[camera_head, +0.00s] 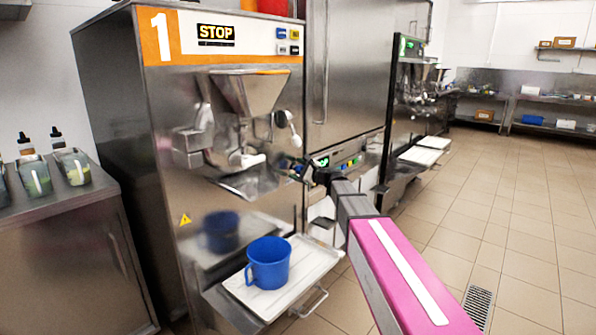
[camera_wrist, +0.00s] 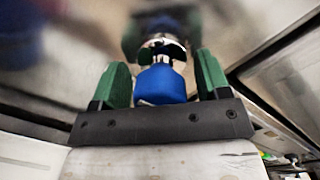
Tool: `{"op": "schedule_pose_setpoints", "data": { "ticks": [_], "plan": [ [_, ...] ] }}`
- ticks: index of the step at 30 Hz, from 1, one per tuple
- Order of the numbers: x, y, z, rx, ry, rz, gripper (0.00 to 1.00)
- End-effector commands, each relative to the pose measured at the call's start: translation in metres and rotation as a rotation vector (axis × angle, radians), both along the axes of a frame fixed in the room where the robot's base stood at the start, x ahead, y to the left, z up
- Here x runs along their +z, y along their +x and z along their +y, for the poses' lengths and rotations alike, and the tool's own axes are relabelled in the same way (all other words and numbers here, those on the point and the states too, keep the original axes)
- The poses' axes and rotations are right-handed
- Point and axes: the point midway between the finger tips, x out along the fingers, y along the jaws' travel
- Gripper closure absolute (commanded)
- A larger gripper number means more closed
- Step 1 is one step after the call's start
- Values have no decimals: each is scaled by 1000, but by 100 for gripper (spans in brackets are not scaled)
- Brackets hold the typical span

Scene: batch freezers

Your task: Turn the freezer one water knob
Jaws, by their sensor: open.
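Freezer one (camera_head: 165,120) is the steel machine with an orange panel and a large 1. In the wrist view, a blue knob (camera_wrist: 162,85) on a metal stem sits between the two green fingers of my gripper (camera_wrist: 162,75). The fingers are open, with a visible gap on each side of the knob. It is probably the water knob. In the head view, my gripper (camera_head: 298,168) is at the right part of the freezer's front, and I cannot make out the knob there.
A blue jug (camera_head: 268,263) stands on the white tray (camera_head: 303,281) below the freezer's spout. A steel hopper (camera_head: 250,90) and white handles stick out left of my gripper. A steel cabinet (camera_head: 345,70) stands to the right. The tiled floor at right is clear.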

Motion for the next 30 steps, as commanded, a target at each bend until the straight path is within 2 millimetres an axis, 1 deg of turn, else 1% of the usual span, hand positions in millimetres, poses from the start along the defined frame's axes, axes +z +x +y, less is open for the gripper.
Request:
{"op": "schedule_pose_setpoints", "data": {
  "ticks": [4,5,6,8,9,20,26,30],
  "plan": [
    [0,0,0,0,0,0,31],
    [0,0,0,0,0,0,34],
    [0,0,0,0,0,0,47],
    [0,0,0,0,0,0,66],
    [0,0,0,0,0,0,80],
    [0,-1,0,1,-21,-26,80],
    [0,-1,0,3,-83,-103,80],
    [-1,-1,0,3,-152,-192,80]
  ]
}}
